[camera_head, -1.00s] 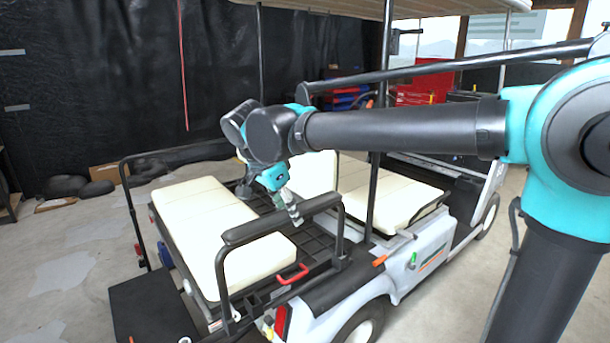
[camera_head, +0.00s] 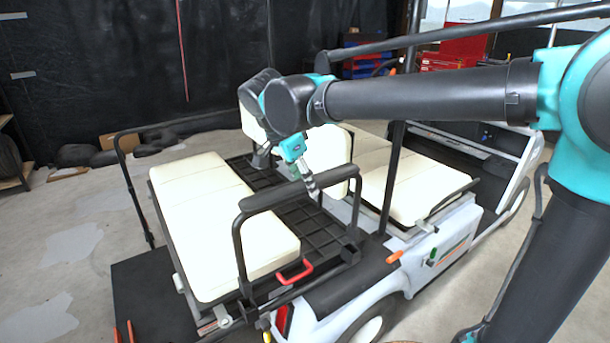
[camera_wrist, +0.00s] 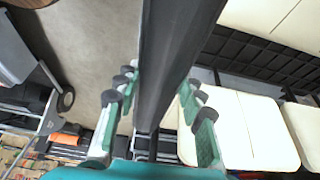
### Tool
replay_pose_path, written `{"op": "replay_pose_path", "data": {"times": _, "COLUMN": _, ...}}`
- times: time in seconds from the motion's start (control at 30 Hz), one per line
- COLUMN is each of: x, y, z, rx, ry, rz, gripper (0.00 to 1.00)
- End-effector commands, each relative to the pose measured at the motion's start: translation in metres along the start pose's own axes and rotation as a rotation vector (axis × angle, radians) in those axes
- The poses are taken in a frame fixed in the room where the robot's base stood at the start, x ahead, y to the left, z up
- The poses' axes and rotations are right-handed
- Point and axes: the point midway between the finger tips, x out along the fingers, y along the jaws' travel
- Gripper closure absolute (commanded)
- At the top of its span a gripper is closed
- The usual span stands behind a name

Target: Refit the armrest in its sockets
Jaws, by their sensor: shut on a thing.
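The armrest (camera_head: 285,193) is a black hoop with a padded top bar and two bent legs, on the near side of the rear seat (camera_head: 215,215). My gripper (camera_head: 310,187) is shut on the padded bar, right of its middle. In the wrist view, the dark armrest bar (camera_wrist: 172,60) runs between the fingers of my gripper (camera_wrist: 157,92). The armrest stands roughly upright, its legs reaching down to the cart's side near a red handle (camera_head: 295,271). I cannot tell whether the leg ends sit in the sockets.
The white cart body (camera_head: 440,235) and front seat (camera_head: 410,180) lie to the right, with a black roof post (camera_head: 393,175) close to my arm. A black hoop rail (camera_head: 130,185) stands at the far left. Open concrete floor (camera_head: 60,240) lies left.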

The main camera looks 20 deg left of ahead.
Motion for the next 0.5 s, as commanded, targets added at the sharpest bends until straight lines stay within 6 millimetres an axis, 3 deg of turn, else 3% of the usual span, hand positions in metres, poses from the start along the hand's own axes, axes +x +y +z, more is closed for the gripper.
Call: {"op": "replay_pose_path", "data": {"times": 0.5, "x": 0.037, "y": 0.000, "z": 0.015, "rx": 0.000, "ry": 0.001, "rz": 0.000, "gripper": 1.00}}
